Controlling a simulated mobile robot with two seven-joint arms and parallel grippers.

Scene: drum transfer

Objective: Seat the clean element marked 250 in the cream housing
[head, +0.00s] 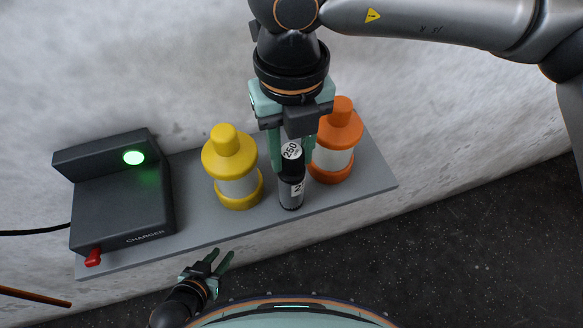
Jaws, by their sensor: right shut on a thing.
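The black element marked 250 (291,190) is upright between the yellow and orange objects, with a white label on its top and another on its side. My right gripper (292,158) comes down from above and is shut on its upper part. I cannot tell whether the element's base touches the shelf. My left gripper (222,262) is open and empty, low in the picture in front of the shelf edge. No cream housing shows in this view.
A grey shelf (210,235) runs along the pale wall. A yellow object (230,160) stands close left of the element, an orange one (332,165) close right. A dark charger (120,205) with a green light and red lever (93,257) fills the left end. The shelf's right end is bare.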

